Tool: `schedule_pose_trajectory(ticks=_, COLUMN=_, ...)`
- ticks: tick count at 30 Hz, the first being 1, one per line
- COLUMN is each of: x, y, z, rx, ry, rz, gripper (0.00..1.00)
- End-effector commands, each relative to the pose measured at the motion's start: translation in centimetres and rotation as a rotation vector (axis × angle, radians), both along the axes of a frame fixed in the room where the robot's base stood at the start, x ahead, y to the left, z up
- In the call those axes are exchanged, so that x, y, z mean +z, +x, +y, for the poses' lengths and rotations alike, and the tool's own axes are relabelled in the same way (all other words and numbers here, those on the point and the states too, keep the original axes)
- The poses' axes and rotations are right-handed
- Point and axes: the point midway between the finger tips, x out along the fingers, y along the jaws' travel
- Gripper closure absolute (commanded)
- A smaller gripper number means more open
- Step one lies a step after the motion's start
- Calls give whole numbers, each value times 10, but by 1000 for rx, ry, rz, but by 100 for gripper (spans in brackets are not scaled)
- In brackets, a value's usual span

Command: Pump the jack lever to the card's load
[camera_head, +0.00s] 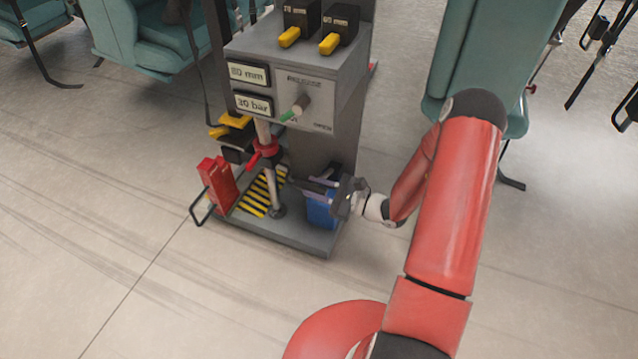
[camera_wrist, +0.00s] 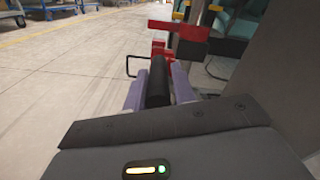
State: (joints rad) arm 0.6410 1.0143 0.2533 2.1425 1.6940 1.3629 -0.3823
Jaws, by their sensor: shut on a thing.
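My gripper (camera_head: 318,183) is low at the right side of the grey stand, just above a blue box-shaped body (camera_head: 321,214), which may be the jack. In the wrist view, its two lavender fingers (camera_wrist: 158,80) are shut on a black round bar (camera_wrist: 158,88), which looks like the lever's grip. The bar lies lengthwise between them. Where the bar joins the jack is hidden. On the stand's front, two pale readout plates sit one above the other: the upper ends in "mm" (camera_head: 249,74) and the lower reads "30 bar" (camera_head: 254,104). No separate load card can be made out.
A red block (camera_head: 218,183) with a black wire loop stands at the stand's left. A red clamp-like part (camera_head: 264,152) is on the post above yellow-black stripes (camera_head: 262,192). A green-tipped knob (camera_head: 296,108) juts from the panel. Teal seats surround; the front floor is clear.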

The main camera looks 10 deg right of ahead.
Motion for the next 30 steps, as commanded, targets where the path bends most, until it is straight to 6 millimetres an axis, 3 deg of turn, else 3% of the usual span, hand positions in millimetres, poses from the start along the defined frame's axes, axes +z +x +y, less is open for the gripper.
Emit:
schedule_pose_trajectory(ticks=1, x=-19, y=-2, z=1, rx=-1, ry=-23, rz=-13, gripper=100)
schedule_pose_trajectory(ticks=9, x=-44, y=-9, z=6, rx=-3, ry=-80, rz=-90, gripper=100)
schedule_pose_trajectory(ticks=29, x=-55, y=-11, z=7, rx=-9, ry=-82, rz=-89, gripper=100)
schedule_pose_trajectory(ticks=30, x=-55, y=-11, z=7, rx=-10, ry=-82, rz=-90, gripper=72)
